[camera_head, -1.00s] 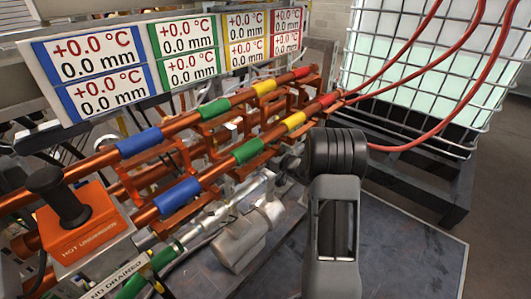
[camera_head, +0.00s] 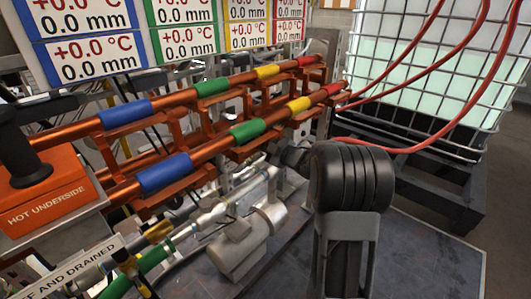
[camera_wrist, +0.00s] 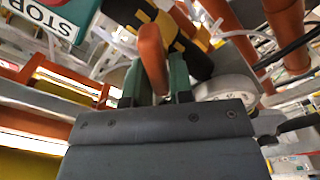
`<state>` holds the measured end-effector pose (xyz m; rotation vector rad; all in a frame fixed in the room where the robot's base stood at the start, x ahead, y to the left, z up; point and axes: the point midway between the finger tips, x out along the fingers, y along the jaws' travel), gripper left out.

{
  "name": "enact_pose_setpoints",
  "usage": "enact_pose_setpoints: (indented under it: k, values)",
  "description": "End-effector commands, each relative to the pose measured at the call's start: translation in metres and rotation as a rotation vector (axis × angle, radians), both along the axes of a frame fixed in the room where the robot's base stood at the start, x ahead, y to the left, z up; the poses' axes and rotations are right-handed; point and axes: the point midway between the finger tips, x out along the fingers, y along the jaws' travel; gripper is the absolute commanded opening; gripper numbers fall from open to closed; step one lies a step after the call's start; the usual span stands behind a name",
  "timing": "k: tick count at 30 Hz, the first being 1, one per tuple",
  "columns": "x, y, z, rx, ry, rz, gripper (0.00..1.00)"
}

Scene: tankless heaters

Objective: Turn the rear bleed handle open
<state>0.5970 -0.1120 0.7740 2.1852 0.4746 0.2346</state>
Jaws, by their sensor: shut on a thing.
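In the wrist view my gripper (camera_wrist: 155,82) has its two dark green fingers closed on either side of an orange handle (camera_wrist: 151,50). The handle is a slim rounded lever that runs upward from between the fingers. I take it to be the bleed handle; the view does not show whether it is the rear one. Its lower end is hidden between the fingers, and its pivot cannot be made out. In the head view my gripper cannot be made out; my dark arm joint stands at the right of the pipe rack.
Copper pipes with coloured bands (camera_head: 165,172) cross the head view. An orange box marked HOT UNDERSIDE (camera_head: 45,205) is at left. A caged tank (camera_head: 430,80) with red hoses stands at the back right. A STOP sign (camera_wrist: 50,15) and a round white gauge (camera_wrist: 225,88) are close to my gripper.

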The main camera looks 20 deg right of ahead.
Motion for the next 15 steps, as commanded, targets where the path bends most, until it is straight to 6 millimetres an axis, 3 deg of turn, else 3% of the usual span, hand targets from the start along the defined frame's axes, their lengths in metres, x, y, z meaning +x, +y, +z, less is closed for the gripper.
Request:
enact_pose_setpoints:
  k: [1,15]
  values:
    - [-0.0003,0.0010,-0.0070,-0.042,-0.021,0.002,0.00]
    - [-0.0012,0.0030,-0.0103,-0.387,-0.178,0.001,0.00]
